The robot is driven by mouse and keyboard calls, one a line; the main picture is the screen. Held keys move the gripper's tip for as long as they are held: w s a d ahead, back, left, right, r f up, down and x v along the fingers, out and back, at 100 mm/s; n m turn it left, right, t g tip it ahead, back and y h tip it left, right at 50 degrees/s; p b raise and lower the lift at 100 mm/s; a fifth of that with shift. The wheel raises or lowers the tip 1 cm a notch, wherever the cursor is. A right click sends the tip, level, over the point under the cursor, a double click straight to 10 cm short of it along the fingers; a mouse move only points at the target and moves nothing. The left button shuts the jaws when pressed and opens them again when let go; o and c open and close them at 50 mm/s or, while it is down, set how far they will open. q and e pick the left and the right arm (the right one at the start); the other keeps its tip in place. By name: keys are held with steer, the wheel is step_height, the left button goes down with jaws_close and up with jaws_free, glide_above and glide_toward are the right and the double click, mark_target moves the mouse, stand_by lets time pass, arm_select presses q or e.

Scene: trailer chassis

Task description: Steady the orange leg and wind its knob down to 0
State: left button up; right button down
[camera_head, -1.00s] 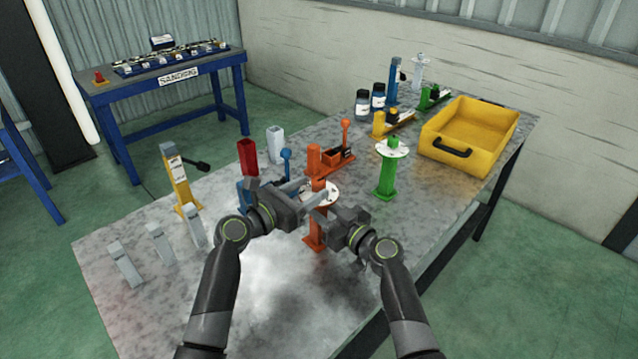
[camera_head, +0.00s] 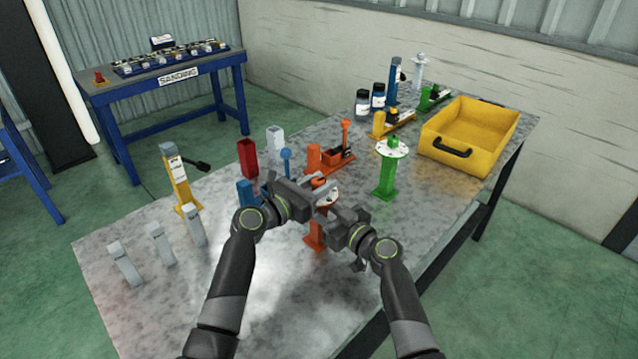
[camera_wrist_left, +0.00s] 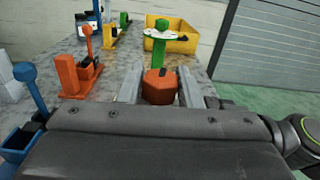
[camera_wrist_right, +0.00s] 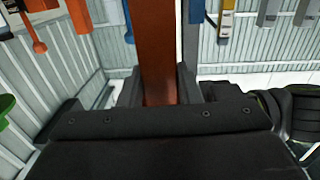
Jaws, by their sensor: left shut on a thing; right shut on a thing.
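The orange leg (camera_head: 314,235) stands upright on the near part of the table, with a white round dial plate (camera_head: 332,197) near its top, mostly covered by my left gripper. Its orange knob (camera_wrist_left: 160,86) sits between the fingers of my left gripper (camera_wrist_left: 160,92) in the left wrist view. My left gripper (camera_head: 320,190) is shut on the knob from above and the left. My right gripper (camera_head: 328,224) is shut on the leg's post below the dial. The post (camera_wrist_right: 157,50) fills the gap between its fingers in the right wrist view. The dial reading is hidden.
A green leg with a white dial (camera_head: 385,170) stands to the right. An orange jack-like unit (camera_head: 335,160) is behind. Red (camera_head: 248,158) and blue (camera_head: 245,190) posts are to the left. A yellow bin (camera_head: 470,135) is at the back right.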

mark_target(319, 180)
arm_select(q)
steer(key=shift+n, duration=0.3)
steer(key=shift+f+n+t+y, duration=0.1)
steer(key=shift+n+t+y, duration=1.1)
steer(key=shift+y, duration=0.5)
steer(key=o, duration=1)
steer(key=shift+c, duration=0.2)
steer(key=shift+r, duration=0.2)
step_height(319, 180, up, 10)
steer(key=shift+f, duration=0.1)
